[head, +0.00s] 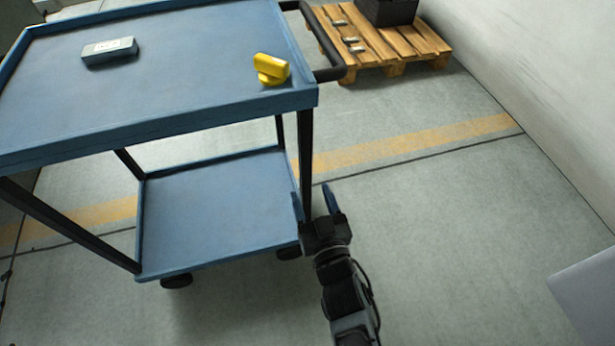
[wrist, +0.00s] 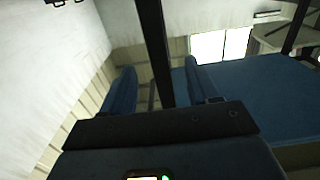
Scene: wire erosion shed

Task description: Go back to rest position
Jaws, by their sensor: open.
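My gripper (head: 314,203) is open and empty in the head view, its two fingers apart. It is beside the near right leg of the blue cart (head: 215,212), at about the height of the lower shelf as seen in the picture. In the wrist view the open fingers of my gripper (wrist: 160,90) point forward, and a dark upright post (wrist: 153,45) shows between them. I cannot tell whether the fingers touch the post. The blue surface of the cart (wrist: 270,95) fills the right of the wrist view.
On the cart's top lie a grey box-shaped item (head: 109,51) and a yellow object (head: 270,69). A black handle (head: 330,50) sticks out at the cart's right end. A wooden pallet (head: 385,45) stands at the back by the wall (head: 545,70).

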